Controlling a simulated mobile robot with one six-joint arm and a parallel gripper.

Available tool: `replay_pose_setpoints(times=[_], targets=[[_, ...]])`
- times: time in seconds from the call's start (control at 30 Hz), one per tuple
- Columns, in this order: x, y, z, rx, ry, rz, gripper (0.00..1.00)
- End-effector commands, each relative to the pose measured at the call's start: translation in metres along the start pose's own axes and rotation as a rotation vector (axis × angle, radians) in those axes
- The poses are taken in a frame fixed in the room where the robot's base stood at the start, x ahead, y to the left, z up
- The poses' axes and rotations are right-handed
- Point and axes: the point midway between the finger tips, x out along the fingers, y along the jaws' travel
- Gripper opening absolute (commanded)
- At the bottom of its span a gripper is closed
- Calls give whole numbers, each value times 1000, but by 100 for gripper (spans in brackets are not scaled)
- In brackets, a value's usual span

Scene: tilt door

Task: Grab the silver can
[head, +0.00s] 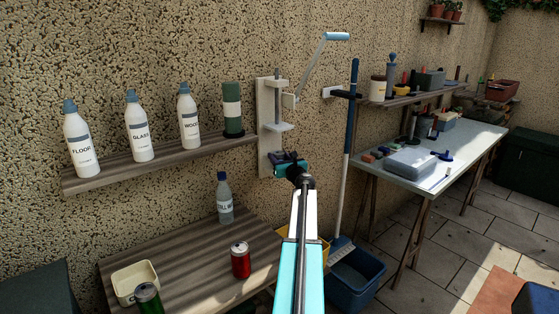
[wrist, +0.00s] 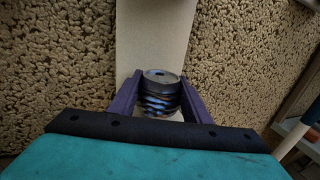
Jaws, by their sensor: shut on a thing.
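The silver can (wrist: 160,92) shows in the wrist view, with a grey top and dark and blue bands on its ridged, crumpled-looking side. My gripper (wrist: 158,100) has purple fingers on both sides of it and is shut on it. A pale upright board (wrist: 155,35) is directly behind the can. In the head view my gripper (head: 289,157) is at the lower part of the pale wall-mounted press (head: 270,101), which has a raised lever with a blue handle (head: 336,36). The can is hidden or too small to tell there.
Below, a wooden bench (head: 190,262) holds a red can (head: 240,260), a green can (head: 147,298), a clear bottle (head: 225,200) and a cream bin (head: 134,281). A shelf (head: 160,164) with bottles is to the left. A broom (head: 348,150) and blue bin (head: 354,281) stand right.

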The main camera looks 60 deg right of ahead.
Motion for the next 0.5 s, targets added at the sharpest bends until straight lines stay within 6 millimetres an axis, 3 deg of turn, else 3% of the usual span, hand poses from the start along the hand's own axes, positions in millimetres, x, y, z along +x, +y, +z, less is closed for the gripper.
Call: replay_pose_setpoints(times=[0.23,0.5], targets=[[0,0,28,-2,-2,0,18],[-41,-8,27,-1,0,-2,18]])
